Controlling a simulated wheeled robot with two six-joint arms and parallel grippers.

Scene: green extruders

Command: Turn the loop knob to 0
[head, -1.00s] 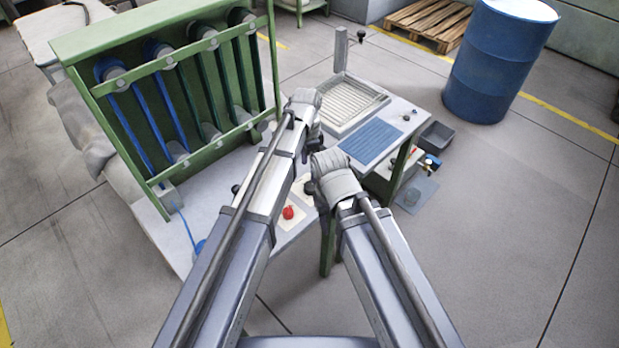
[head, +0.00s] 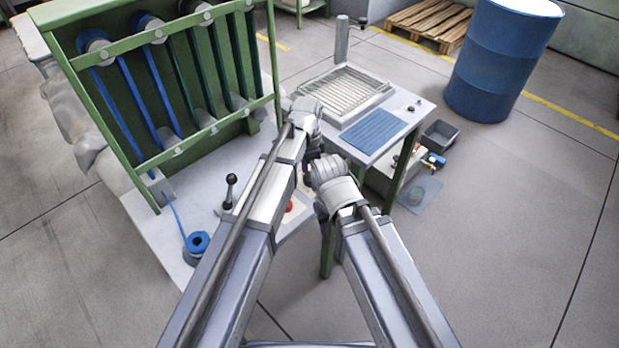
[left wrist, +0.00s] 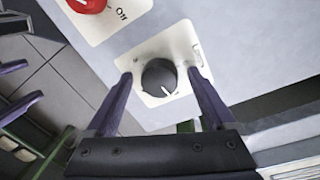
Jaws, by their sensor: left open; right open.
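The loop knob (left wrist: 160,77) is round and black, with a white pointer line toward its lower right. It sits on a white plate (left wrist: 148,55) with a partly cut-off label in the left wrist view. My left gripper (left wrist: 160,76) is open, its two purple fingers on either side of the knob with gaps visible; whether they reach its depth I cannot tell. In the head view my left gripper (head: 309,140) is mostly hidden behind its arm, and the knob is hidden. My right gripper (head: 326,200) is lower, its fingers hidden there; purple fingers at the left wrist view's left edge look like its own, apart.
A red switch (left wrist: 88,4) marked "Off" is beside the knob plate. A black-balled lever (head: 230,190) and a blue roll (head: 197,243) are on the bench left of my arms. A green rack (head: 150,90) stands behind. A table with a blue mat (head: 374,130) is right.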

